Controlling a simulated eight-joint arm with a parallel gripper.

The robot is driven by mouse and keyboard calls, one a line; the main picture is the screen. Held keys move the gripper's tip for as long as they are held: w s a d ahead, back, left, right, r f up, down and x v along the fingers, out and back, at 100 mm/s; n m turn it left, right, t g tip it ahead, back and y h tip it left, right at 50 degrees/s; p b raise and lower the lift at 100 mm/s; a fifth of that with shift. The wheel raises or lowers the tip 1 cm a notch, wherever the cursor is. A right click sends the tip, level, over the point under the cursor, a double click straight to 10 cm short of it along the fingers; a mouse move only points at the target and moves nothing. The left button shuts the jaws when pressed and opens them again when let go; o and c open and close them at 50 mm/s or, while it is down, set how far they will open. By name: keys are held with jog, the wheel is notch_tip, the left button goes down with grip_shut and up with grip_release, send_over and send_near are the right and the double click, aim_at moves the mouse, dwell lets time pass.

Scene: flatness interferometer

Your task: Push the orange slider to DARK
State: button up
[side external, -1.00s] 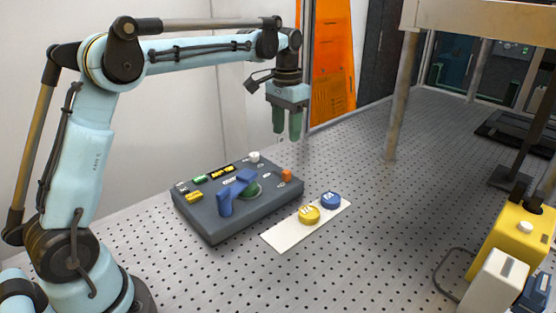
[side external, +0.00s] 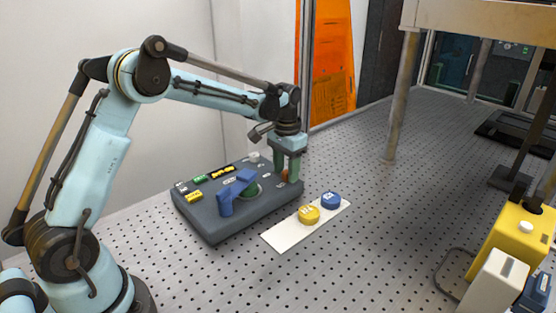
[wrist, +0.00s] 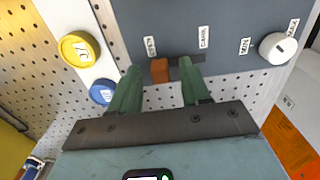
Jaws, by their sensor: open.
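The control box (side external: 235,215) is dark grey and lies on the perforated table. Its small orange slider (wrist: 159,70) sits in a short dark slot near the box's edge, beside the left of two small white labels. The slot runs on to the right towards the other label (wrist: 203,37); the lettering is hard to read. My gripper (wrist: 160,66) is open, its green fingers down either side of the slider. The right finger is over the slot's far end. In the side view my gripper (side external: 288,168) partly hides the slider; contact cannot be told.
A white knob (wrist: 278,48) stands on the box right of the slider. A blue lever (side external: 235,190) rises from the box's middle. Yellow (side external: 309,214) and blue (side external: 331,200) discs lie on a white strip beside the box.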

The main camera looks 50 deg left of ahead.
aim_at(273, 172)
jog(key=shift+f, duration=0.25)
grip_shut()
jog(key=shift+a, duration=2.6)
jog(key=shift+c, duration=1.3)
grip_release()
jog(key=shift+a, duration=0.1)
jog(key=shift+o, duration=1.3)
